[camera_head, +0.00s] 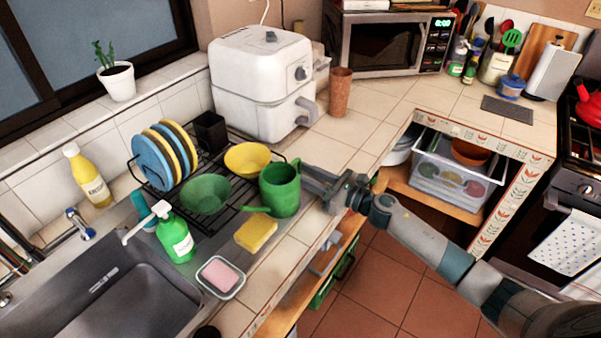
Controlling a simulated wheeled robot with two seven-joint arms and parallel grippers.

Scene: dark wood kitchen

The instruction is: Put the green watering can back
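The green watering can (281,190) is upright at the right end of the black dish rack (232,205), its spout pointing to the lower left. I cannot tell whether it rests on the rack or counter or is slightly raised. My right gripper (312,180) reaches in from the right, with its fingertips at the can's handle side. The fingers show a gap between them, but the handle is largely hidden there, so I cannot tell whether they grip it. My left gripper is not in view.
The rack also holds a green bowl (205,194), a yellow bowl (247,159) and several plates (155,160). A yellow sponge (256,234) and a green soap bottle (174,236) stand close by. The white air fryer (262,85) is behind. Counter near the brown cup (340,92) is partly clear.

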